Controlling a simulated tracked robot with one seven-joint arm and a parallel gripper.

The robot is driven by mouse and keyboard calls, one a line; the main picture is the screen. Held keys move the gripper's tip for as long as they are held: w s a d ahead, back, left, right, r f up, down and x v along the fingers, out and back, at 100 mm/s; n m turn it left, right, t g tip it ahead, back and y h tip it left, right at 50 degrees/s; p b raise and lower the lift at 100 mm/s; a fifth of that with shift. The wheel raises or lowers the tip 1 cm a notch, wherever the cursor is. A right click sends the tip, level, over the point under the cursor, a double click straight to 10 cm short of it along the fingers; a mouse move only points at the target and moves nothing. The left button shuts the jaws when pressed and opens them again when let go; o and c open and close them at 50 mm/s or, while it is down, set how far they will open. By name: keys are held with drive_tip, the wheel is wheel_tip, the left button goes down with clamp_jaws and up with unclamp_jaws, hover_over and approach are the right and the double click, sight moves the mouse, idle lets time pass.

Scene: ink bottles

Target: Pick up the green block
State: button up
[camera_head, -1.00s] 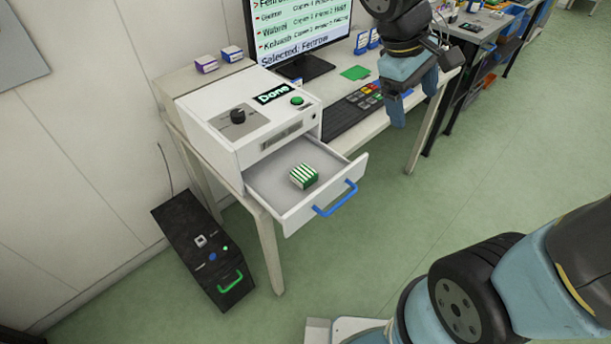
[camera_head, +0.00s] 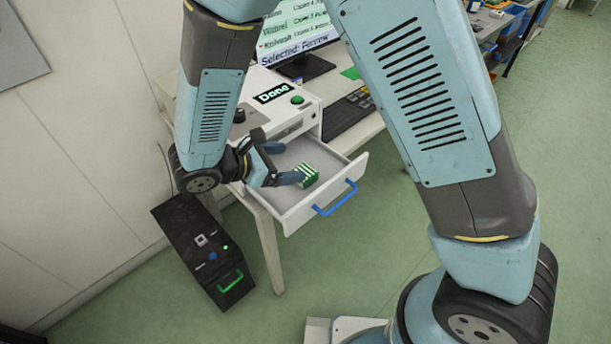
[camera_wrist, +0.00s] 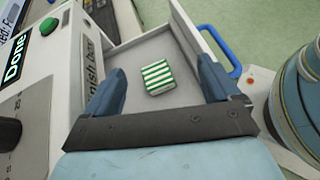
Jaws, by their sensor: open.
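The green block (camera_head: 309,177), striped green and white, lies in the open drawer (camera_head: 345,203) of the white cabinet. In the wrist view the block (camera_wrist: 158,78) rests on the grey drawer floor, ahead of and between my two fingers. My gripper (camera_head: 284,162) reaches over the drawer from the left, open and empty. In the wrist view its blue fingers (camera_wrist: 158,84) stand apart on either side of the block. In the head view one fingertip overlaps the block's left edge; I cannot tell whether they touch.
The drawer's walls surround the block, with a blue handle (camera_head: 336,198) in front. The white cabinet top holds a Done sign (camera_head: 273,94), a green button (camera_head: 297,100) and a black knob (camera_head: 239,115). A keyboard (camera_head: 346,116) lies to the right. A black box (camera_head: 204,250) stands on the floor.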

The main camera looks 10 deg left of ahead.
sight(312, 174)
drive_tip(key=s+a+f+n, duration=0.1)
drive_tip(key=s+a+f+n+t, duration=0.1)
drive_tip(key=s+a+f+t, duration=0.1)
drive_tip(key=a+f, duration=0.1)
drive_tip(key=shift+f+n+y, duration=0.1)
drive_tip(key=shift+n+y, duration=0.2)
drive_tip(key=shift+n, duration=0.1)
drive_tip(key=shift+a+f, duration=0.15)
drive_tip(key=shift+f, duration=0.25)
drive_tip(key=x, duration=1.3)
drive_tip(key=shift+w, duration=0.2)
drive_tip(key=shift+c, duration=0.3)
drive_tip(key=c, duration=1.1)
